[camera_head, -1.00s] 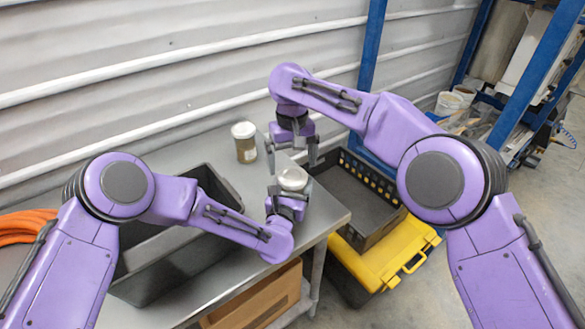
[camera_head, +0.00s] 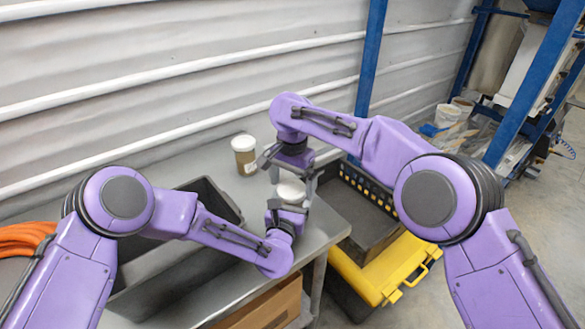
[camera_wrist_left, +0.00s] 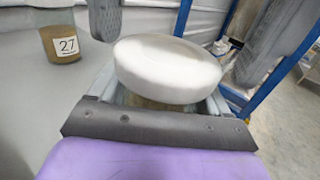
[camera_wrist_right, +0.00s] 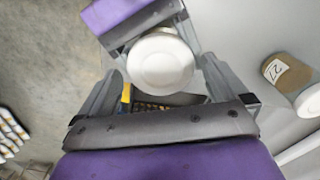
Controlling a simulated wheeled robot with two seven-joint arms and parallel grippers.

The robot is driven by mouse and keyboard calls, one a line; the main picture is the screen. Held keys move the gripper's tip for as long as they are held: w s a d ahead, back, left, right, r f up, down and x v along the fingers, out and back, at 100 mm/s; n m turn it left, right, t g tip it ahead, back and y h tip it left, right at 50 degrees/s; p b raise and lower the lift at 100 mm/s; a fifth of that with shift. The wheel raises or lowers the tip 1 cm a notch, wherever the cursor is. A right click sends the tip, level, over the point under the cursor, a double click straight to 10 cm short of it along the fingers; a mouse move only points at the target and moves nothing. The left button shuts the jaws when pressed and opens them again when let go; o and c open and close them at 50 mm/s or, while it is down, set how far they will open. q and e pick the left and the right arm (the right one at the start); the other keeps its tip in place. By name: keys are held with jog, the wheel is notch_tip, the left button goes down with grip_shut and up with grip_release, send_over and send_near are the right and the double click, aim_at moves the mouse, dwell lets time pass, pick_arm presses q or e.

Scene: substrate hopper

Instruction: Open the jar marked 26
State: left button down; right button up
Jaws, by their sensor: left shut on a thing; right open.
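A jar with a white lid (camera_head: 291,192) is held by my left gripper (camera_head: 287,204) above the table's right corner; its lid fills the middle of the left wrist view (camera_wrist_left: 168,68). No number shows on this jar. My right gripper (camera_head: 290,178) is open and points down over the lid, its fingers on either side. In the right wrist view the lid (camera_wrist_right: 160,61) lies between and beyond the open fingers.
The grey metal table (camera_head: 318,222) carries a dark open bin (camera_head: 160,262) at left. An orange hose (camera_head: 22,238) lies at far left. A black crate (camera_head: 372,236) and a yellow-lidded box (camera_head: 385,268) sit right of the table. A blue post (camera_head: 370,60) stands behind.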

pick_arm(q)
jog(key=shift+f, duration=0.15)
pick_arm(e)
jog(key=shift+f, duration=0.8)
jog(key=c, duration=1.1)
jog(key=shift+o, duration=0.2)
jog(key=n, duration=1)
jog(key=shift+r, duration=0.1)
pick_arm(q)
jog(key=shift+a, duration=0.1)
pick_arm(e)
jog(key=o, duration=1.1)
jog(key=shift+c, duration=0.2)
jog(key=shift+r, duration=0.1)
